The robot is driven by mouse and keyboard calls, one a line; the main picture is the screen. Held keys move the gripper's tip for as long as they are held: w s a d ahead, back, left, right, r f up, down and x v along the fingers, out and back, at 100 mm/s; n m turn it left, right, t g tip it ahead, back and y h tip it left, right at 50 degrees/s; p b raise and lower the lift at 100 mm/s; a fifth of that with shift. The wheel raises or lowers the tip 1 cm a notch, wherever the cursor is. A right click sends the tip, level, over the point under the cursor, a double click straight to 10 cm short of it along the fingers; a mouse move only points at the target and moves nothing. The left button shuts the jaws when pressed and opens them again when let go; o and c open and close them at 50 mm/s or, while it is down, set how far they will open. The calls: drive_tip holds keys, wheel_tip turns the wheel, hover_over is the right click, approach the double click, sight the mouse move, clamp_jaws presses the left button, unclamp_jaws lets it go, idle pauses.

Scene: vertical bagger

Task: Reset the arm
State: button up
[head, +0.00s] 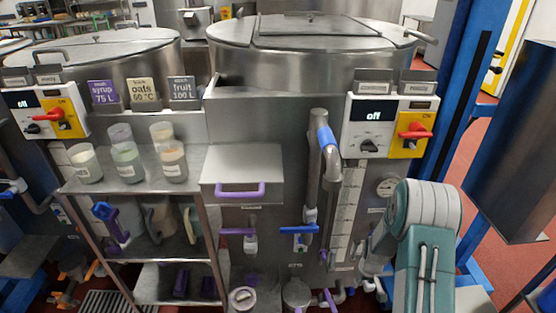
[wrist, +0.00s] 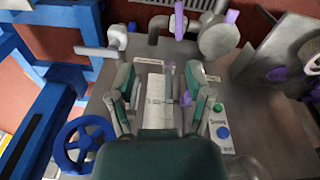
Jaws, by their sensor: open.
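My gripper (wrist: 163,85) shows in the wrist view with its two green-and-grey fingers spread apart and nothing between them. Behind the gap is a grey metal panel with a white printed label strip (wrist: 156,100). I cannot tell how far the fingertips are from it. In the head view my arm shows at the lower right as a white and teal link, bent in front of the machine. The gripper itself cannot be made out in the head view.
The wrist view shows a blue handwheel (wrist: 84,145) at the lower left and a green button (wrist: 218,107) at the right. The head view shows a steel tank (head: 310,60), a shelf rack (head: 205,200) with several cups, an "off" control box (head: 372,125) and a blue post (head: 455,110).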

drive_tip(key=s+a+r+t, duration=0.1)
drive_tip(key=s+a+r, duration=0.1)
drive_tip(key=r, duration=0.8)
drive_tip(key=s+a+r+m, duration=0.1)
drive_tip(key=s+a+r, duration=0.15)
drive_tip(key=r, duration=0.75)
drive_tip(key=s+a+r+t, duration=0.1)
drive_tip(key=a+r, duration=0.2)
drive_tip(key=r, duration=0.7)
drive_tip(key=s+a+r+t, duration=0.1)
drive_tip(key=s+a+r, duration=0.1)
drive_tip(key=s+r, duration=0.4)
drive_tip(key=s+a+r+m+t, duration=0.1)
drive_tip(key=s+a+r, duration=0.2)
drive_tip(key=s, duration=1.1)
wheel_tip(320, 180, up, 3)
drive_tip(key=shift+s+a+r, duration=0.15)
drive_tip(key=shift+s, duration=0.1)
drive_tip(key=shift+w, duration=0.15)
